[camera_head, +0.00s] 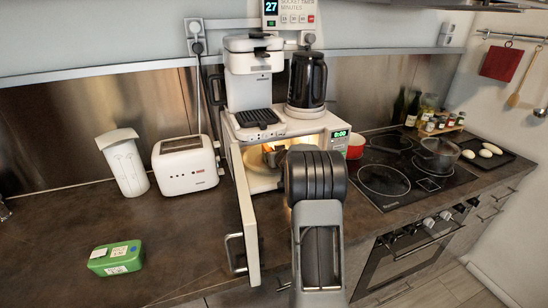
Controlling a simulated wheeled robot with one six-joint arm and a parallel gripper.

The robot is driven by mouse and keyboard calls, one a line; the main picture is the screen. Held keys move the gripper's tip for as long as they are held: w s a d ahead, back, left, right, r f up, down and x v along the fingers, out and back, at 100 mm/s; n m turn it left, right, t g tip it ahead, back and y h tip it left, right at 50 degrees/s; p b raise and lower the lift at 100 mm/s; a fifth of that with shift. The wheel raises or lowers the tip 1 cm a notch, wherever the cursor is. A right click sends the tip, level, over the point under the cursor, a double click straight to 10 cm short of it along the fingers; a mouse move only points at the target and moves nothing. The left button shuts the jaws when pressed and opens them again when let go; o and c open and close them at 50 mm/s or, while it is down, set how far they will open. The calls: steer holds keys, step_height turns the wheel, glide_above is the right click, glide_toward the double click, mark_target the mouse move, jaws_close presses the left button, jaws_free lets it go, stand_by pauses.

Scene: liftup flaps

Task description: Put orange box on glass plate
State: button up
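The microwave (243,138) stands open on the counter, lit warmly inside. A small brownish-orange shape (271,156), possibly the orange box, is inside near the cavity's middle, next to dark parts that may be my gripper. My arm reaches into the microwave's front from below right and covers the right part of the opening. My gripper's fingertips cannot be made out, and whether the shape touches the plate cannot be told.
The open microwave door (246,225) juts forward at the left of my arm. A green box (116,258) lies on the left counter, near a white toaster (186,166) and a white container (123,163). A coffee maker (250,75) and black kettle (306,80) stand on the microwave.

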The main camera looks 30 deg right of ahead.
steer(key=shift+w+a, duration=0.35)
steer(key=shift+a, duration=0.1)
steer(key=shift+s+d+f, duration=0.1)
steer(key=shift+d+f, duration=0.05)
steer(key=shift+f, duration=0.05)
steer(key=o, duration=1.2)
steer(key=shift+r, duration=0.2)
steer(key=shift+s+r, duration=0.15)
steer(key=shift+s, duration=0.15)
steer(key=v, duration=1.1)
steer(key=shift+s+r+p, duration=0.15)
steer(key=shift+s+p, duration=0.05)
steer(key=shift+p, duration=0.15)
